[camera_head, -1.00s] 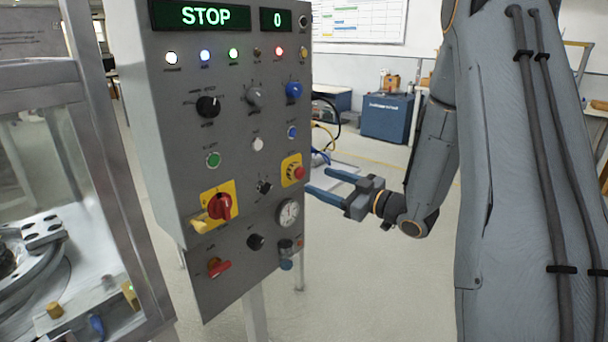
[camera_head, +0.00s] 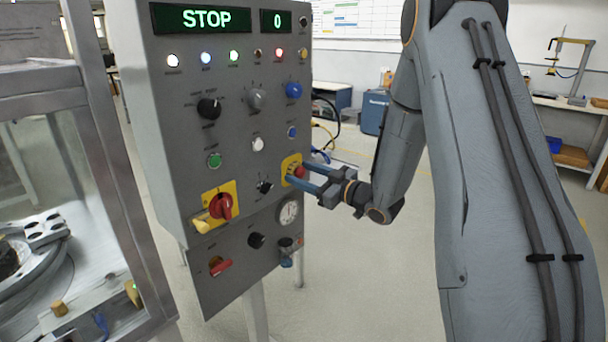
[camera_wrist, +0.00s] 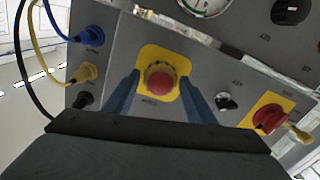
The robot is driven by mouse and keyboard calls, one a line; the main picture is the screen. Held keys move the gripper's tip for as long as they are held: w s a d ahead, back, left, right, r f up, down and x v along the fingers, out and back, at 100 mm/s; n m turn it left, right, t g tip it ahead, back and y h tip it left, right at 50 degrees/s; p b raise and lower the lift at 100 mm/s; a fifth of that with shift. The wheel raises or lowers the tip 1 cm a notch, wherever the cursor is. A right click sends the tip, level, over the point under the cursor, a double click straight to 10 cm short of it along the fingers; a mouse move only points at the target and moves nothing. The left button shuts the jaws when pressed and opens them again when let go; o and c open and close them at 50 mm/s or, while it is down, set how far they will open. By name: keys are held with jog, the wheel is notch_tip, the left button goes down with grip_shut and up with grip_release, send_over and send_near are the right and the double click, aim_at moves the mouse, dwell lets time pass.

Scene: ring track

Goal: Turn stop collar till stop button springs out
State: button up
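The stop button is a red mushroom head (camera_wrist: 162,87) on a yellow plate (camera_wrist: 176,58), with a yellowish collar (camera_wrist: 150,72) around it. In the head view the red button (camera_head: 299,171) is at the panel's right edge, partly behind a finger. My gripper (camera_head: 297,174) has its two blue fingers apart, one on each side of the button. In the wrist view the open fingers (camera_wrist: 158,92) flank the collar, with a gap visible on both sides. I cannot tell whether either fingertip touches the panel.
The grey panel (camera_head: 165,150) shows STOP and 0 on its displays. A red rotary switch (camera_head: 221,206) on a yellow plate and a gauge (camera_head: 288,213) are nearby. Cables (camera_wrist: 47,50) plug into the panel's side. A glazed machine frame (camera_head: 110,160) stands left.

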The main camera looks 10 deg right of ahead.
jog(key=c, duration=0.7)
jog(key=shift+m, duration=0.3)
jog(key=m+p, duration=0.2)
jog(key=m, duration=0.2)
jog(key=shift+r+p, duration=0.1)
jog(key=shift+p, duration=0.3)
jog(key=m+p, duration=0.2)
jog(key=m, duration=0.3)
jog(key=shift+d, duration=0.1)
jog(key=o, duration=1.1)
jog(key=shift+c, duration=0.2)
